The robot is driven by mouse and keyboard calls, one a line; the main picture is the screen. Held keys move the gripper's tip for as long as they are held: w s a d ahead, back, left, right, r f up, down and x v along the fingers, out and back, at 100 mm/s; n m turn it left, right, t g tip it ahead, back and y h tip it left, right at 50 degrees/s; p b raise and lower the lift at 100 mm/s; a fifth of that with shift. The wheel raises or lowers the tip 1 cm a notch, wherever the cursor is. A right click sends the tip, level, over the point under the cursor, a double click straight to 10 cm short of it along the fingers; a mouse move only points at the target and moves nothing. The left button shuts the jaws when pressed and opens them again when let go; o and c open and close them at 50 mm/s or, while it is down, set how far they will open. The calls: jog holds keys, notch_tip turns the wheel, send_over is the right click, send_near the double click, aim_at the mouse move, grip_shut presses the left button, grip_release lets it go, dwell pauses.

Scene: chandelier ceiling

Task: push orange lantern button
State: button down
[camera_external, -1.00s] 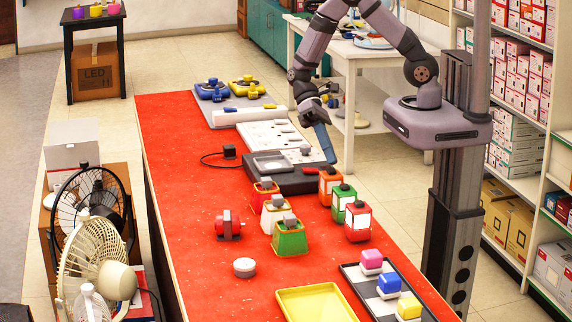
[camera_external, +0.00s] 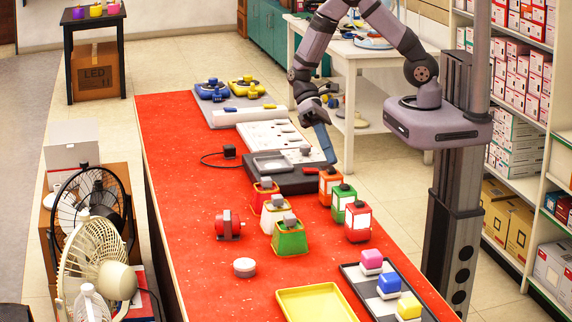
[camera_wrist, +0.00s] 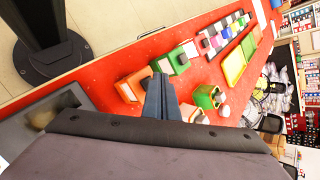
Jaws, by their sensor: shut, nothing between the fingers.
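The orange lantern (camera_external: 329,187) stands on the red table, at the far end of a row with a green lantern (camera_external: 343,204) and a red lantern (camera_external: 358,223). A dark knob shows on top of the orange lantern. In the wrist view the orange lantern (camera_wrist: 131,87) is left of the fingertips. My gripper (camera_external: 329,158) is shut and empty, pointing down just above and behind the orange lantern in the external view. It also shows in the wrist view (camera_wrist: 160,80). A gap between fingertips and lantern top seems present, but its size is hard to judge.
Three pots, red (camera_external: 262,196), white (camera_external: 272,213) and green (camera_external: 290,239), stand left of the lanterns. A dark grey device (camera_external: 290,178) lies behind them. A yellow tray (camera_external: 315,303) and a tray with coloured blocks (camera_external: 372,284) are at the front.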

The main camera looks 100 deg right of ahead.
jog(key=shift+f, duration=0.15)
jog(key=shift+f+b, duration=0.3)
jog(key=shift+f, duration=0.25)
dwell(0.7)
jog(key=shift+r, duration=0.2)
jog(key=shift+r+p, duration=0.45)
jog(key=shift+r, duration=0.1)
jog(key=shift+r+p, duration=2.55)
jog(key=shift+r, duration=0.45)
